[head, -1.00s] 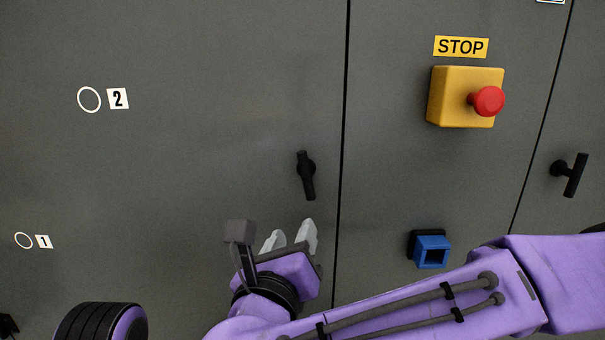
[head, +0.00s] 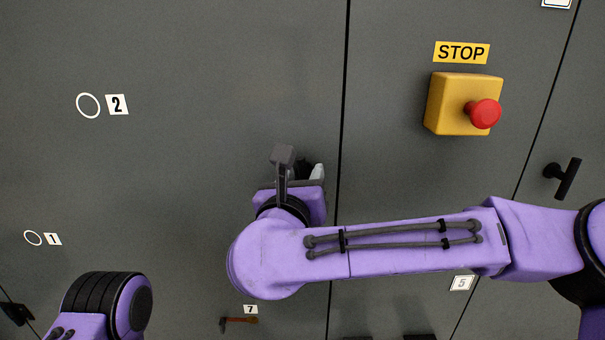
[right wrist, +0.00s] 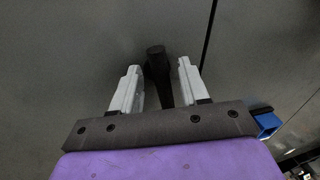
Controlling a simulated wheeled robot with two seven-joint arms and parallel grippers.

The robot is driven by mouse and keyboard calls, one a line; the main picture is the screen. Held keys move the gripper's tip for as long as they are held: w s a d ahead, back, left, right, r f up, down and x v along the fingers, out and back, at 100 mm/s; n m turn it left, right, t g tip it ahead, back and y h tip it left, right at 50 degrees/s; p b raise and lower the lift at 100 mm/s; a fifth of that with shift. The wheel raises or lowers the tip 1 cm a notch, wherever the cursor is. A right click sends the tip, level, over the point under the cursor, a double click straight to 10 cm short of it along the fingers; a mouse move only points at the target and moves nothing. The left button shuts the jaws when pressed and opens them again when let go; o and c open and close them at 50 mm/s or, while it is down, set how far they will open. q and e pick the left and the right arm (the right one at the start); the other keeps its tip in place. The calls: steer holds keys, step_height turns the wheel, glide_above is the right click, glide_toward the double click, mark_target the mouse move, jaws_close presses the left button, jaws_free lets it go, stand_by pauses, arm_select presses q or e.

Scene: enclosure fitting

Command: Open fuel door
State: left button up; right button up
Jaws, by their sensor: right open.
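A large grey door panel (head: 180,190) fills the left and middle of the head view, with a dark seam along its right side. Its black handle (right wrist: 157,66) shows in the right wrist view, standing between the two pale fingers of my right gripper (right wrist: 160,72). The fingers are open, with a gap visible on the left of the handle. In the head view my right gripper (head: 306,174) covers most of the handle, and only one pale fingertip shows clearly. My left gripper is out of view; only part of my left arm shows at the lower left.
A yellow box with a red stop button (head: 484,113) is at the upper right. Another black handle (head: 564,178) is on the right panel. A blue square fitting (right wrist: 267,124) shows in the right wrist view.

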jaws_close()
steer(key=shift+f, duration=0.1)
steer(key=shift+f+n+t+b, duration=0.1)
steer(key=shift+n+t+b, duration=0.2)
steer(key=shift+n+b, duration=1.1)
steer(key=shift+a+n+t+b, duration=0.1)
steer(key=shift+n+t+b, duration=0.35)
steer(key=shift+n, duration=1.45)
steer(key=shift+n+y, duration=0.3)
steer(key=shift+y, duration=0.1)
jaws_free()
